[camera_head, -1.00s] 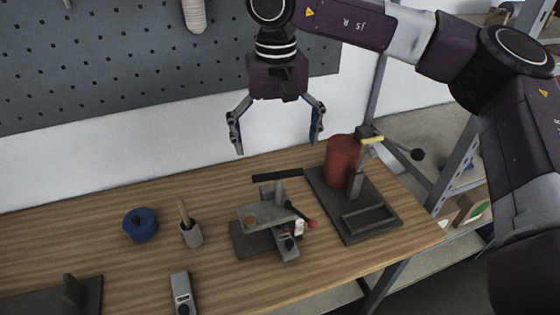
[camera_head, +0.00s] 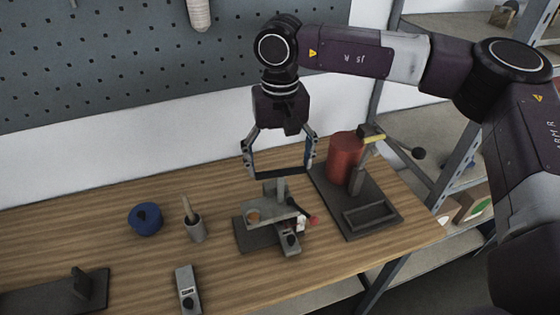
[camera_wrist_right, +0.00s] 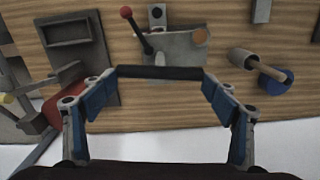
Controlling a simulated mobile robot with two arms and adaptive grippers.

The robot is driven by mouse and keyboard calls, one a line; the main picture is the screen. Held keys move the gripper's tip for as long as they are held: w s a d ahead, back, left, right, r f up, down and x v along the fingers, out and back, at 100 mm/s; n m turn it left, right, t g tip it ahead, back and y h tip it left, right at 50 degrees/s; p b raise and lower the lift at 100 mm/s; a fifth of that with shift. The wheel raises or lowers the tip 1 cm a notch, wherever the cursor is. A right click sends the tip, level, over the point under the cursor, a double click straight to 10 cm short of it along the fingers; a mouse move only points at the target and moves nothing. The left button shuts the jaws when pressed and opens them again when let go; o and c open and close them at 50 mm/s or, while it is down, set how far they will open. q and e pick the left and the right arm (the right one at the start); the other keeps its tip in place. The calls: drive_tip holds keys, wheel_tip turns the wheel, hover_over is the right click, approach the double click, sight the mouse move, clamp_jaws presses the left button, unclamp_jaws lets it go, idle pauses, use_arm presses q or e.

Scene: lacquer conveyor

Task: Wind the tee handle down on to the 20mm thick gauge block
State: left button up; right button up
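The tee handle (camera_head: 278,173) is a dark bar on a post above the grey fixture (camera_head: 258,212). My right gripper (camera_head: 279,171) points down over it, one finger at each end of the bar. In the right wrist view the bar (camera_wrist_right: 160,72) spans the space between the fingertips (camera_wrist_right: 160,77), which appear to touch its ends. A grey piece with a dark spot (camera_head: 290,243) sits at the fixture's front, beside a small whitish part (camera_head: 300,224). I cannot tell which piece is the 20mm gauge block. My left gripper is not in view.
A red-knobbed lever (camera_head: 313,220) sticks out at the fixture's right. A red cylinder (camera_head: 344,158) and a dark base (camera_head: 388,232) stand further right. A blue round item (camera_head: 145,220), a grey cup (camera_head: 196,231) and a grey block (camera_head: 187,285) lie left, with bare table between.

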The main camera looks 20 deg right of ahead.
drive_tip(key=c, duration=0.3)
drive_tip(key=m+b, duration=0.3)
drive_tip(key=shift+d+f, duration=0.1)
drive_tip(key=shift+f, duration=0.1)
drive_tip(key=m+b, duration=0.3)
drive_tip(key=m, duration=0.2)
drive_tip(key=shift+s+d, duration=0.15)
drive_tip(key=m+b, duration=0.1)
drive_tip(key=m, duration=0.2)
drive_tip(key=m+b, duration=0.1)
drive_tip(key=m, duration=0.1)
drive_tip(key=shift+s+d+r+m, duration=0.1)
drive_tip(key=shift+s+m, duration=0.05)
drive_tip(key=shift+m, duration=0.25)
drive_tip(key=m+b, duration=0.1)
drive_tip(key=m, duration=0.3)
drive_tip(key=shift+s+r+m+b, duration=0.1)
drive_tip(key=shift+s+m+b, duration=0.05)
drive_tip(key=shift+m+b, duration=0.2)
drive_tip(key=shift+m, duration=0.25)
